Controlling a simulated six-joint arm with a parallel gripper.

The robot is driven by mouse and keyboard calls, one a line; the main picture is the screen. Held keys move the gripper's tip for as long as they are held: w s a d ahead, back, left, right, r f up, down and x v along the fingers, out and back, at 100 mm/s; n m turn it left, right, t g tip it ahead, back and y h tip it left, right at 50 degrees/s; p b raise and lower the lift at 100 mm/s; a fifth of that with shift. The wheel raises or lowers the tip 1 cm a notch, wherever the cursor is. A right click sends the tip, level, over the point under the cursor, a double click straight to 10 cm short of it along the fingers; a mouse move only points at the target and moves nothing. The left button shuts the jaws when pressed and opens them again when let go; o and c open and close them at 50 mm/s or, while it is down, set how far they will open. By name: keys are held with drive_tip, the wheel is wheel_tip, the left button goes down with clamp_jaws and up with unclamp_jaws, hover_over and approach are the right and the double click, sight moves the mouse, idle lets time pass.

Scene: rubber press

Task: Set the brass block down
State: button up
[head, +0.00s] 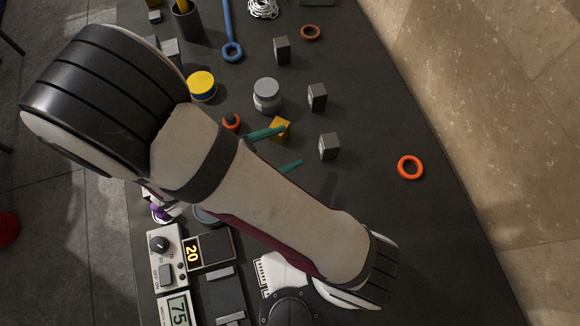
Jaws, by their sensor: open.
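The brass block (284,122) is a small yellow-gold block on the dark table, near the middle of the head view. One teal finger crosses in front of it and hides part of it. My gripper (292,145) is open, with its two teal fingers apart. The block shows at the upper finger, and the space toward the lower finger looks empty. I cannot tell whether the finger touches the block. My own arm covers the gripper's body.
Grey blocks (329,147) stand right of the gripper. A grey jar (267,95), a small orange-and-black item (231,122) and a yellow-topped tin (202,86) stand above it. An orange ring (410,167) lies at right. A control box (167,258) sits lower left. Table right of the arm is mostly clear.

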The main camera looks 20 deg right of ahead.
drive_tip(key=s+d+r+m+g+y, duration=0.3)
drive_tip(key=s+r+m+g+y, duration=0.65)
drive_tip(key=m, duration=0.85)
drive_tip(key=a+m+t+y, duration=0.1)
drive_tip(key=m, duration=0.1)
drive_tip(key=s+a+r+m+t+y, duration=0.1)
drive_tip(key=m+t, duration=0.1)
drive_tip(key=s+a+m+t+y, duration=0.1)
drive_tip(key=a+m+t, duration=0.1)
drive_tip(key=shift+s+r+y, duration=0.15)
drive_tip(key=shift+r+y, duration=0.2)
drive_tip(key=o, duration=0.3)
drive_tip(key=shift+w+d+n+g, duration=0.2)
drive_tip(key=shift+d+n+g, duration=0.05)
drive_tip(key=shift+n, duration=0.05)
drive_tip(key=w+a+f+n+t+h, duration=0.25)
drive_tip(key=w+n+h, duration=0.85)
drive_tip(key=w+n, duration=0.7)
drive_tip(key=w+a+f+n+t+h, duration=0.1)
drive_tip(key=w+a+f+n+t, duration=0.25)
drive_tip(key=a+n, duration=0.35)
drive_tip(key=w+a+f+n+t, duration=0.3)
drive_tip(key=a+n+t, duration=0.1)
drive_tip(key=a+n, duration=0.25)
drive_tip(key=shift+m, duration=0.25)
drive_tip(key=x, duration=1)
drive_tip(key=shift+f, duration=0.15)
